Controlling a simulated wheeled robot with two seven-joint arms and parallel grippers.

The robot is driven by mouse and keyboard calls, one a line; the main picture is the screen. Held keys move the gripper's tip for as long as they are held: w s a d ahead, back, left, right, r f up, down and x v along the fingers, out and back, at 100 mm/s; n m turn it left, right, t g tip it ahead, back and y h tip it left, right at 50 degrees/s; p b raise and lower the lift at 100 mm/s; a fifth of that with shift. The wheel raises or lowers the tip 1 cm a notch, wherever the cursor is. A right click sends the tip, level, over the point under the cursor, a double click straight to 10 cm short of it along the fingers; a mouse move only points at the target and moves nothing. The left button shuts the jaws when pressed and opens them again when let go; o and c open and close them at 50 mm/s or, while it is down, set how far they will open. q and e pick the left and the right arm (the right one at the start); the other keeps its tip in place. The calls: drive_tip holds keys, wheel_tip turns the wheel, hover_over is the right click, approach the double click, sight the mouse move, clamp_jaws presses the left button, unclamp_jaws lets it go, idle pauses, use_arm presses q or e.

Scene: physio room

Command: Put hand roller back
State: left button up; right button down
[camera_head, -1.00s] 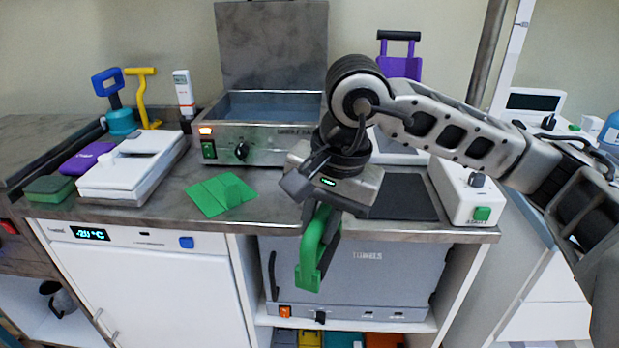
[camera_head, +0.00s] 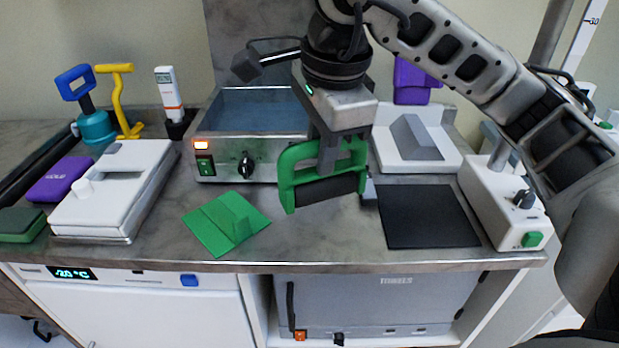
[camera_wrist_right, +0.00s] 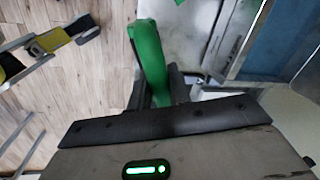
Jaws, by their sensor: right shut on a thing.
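The hand roller has a green frame (camera_head: 298,158) and a dark roller bar. My right gripper (camera_head: 328,160) is shut on its green frame and holds it above the counter, with the bar low and nearly level. In the right wrist view the green frame (camera_wrist_right: 148,55) stands between my fingers; the roller bar is not clear there. My left gripper is not in view.
A steel bath (camera_head: 250,110) stands behind. A black mat (camera_head: 428,217) and a white control box (camera_head: 500,205) are to the right. A white flat device (camera_head: 115,190) and a purple case (camera_head: 60,180) are to the left. The counter's front strip (camera_head: 330,240) is clear.

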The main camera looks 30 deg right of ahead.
drive_tip(key=w+d+f, duration=0.2)
drive_tip(key=w+f, duration=0.1)
drive_tip(key=f, duration=0.1)
drive_tip(key=w+d+f, duration=0.2)
drive_tip(key=w+f, duration=0.1)
drive_tip(key=f, duration=0.1)
drive_tip(key=w+d+f, duration=0.3)
drive_tip(key=w+f, duration=0.1)
drive_tip(key=shift+f, duration=0.2)
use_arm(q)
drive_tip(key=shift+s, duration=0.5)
use_arm(e)
drive_tip(key=shift+w, duration=0.1)
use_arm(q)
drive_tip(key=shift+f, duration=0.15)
